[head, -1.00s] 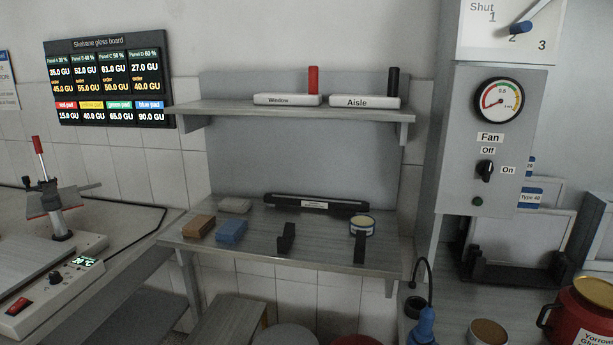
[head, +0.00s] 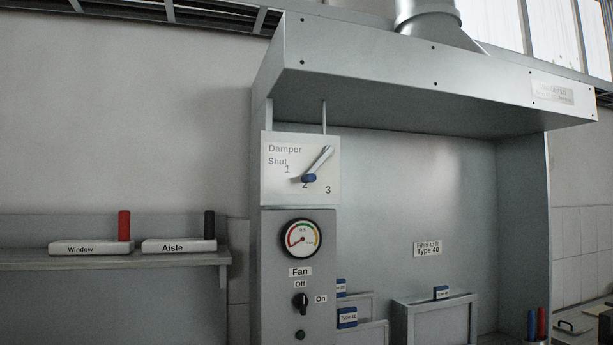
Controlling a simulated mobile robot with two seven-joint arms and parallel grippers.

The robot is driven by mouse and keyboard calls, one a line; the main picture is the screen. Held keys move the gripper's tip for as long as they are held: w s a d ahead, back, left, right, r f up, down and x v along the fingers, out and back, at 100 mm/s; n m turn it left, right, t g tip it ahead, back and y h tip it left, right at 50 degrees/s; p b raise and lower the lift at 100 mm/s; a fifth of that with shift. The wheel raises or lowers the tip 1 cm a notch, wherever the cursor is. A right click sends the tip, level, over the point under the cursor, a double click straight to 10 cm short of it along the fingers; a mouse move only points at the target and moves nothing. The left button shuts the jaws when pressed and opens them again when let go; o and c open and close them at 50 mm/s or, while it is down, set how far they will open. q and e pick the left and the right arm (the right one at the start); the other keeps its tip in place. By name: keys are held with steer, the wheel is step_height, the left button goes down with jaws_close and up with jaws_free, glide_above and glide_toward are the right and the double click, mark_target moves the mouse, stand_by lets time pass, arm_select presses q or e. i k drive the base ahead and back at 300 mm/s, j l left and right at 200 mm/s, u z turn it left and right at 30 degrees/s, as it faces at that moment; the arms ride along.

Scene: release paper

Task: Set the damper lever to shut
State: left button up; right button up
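The damper panel (head: 275,187) is a white plate on the left front of the fume hood, marked "Damper", "Shut", 1, 2 and 3. Its damper lever (head: 321,160) is a pale bar that slants down and left from the plate's upper right to a blue end (head: 309,178). Neither of my grippers shows in the head view.
Below the plate are a round gauge (head: 301,239) and a black fan knob (head: 300,303) with Off and On labels. A wall shelf (head: 120,262) at left holds the "Window" block (head: 90,248) and "Aisle" block (head: 179,246). Framed filters (head: 435,318) stand inside the hood.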

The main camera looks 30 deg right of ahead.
mark_target(309, 176)
steer(key=z, duration=0.7)
steer(key=i+j+z, duration=0.1)
steer(key=i+z, duration=0.15)
steer(key=z, duration=0.15)
steer(key=i+j+z, duration=0.2)
steer(key=z, duration=0.25)
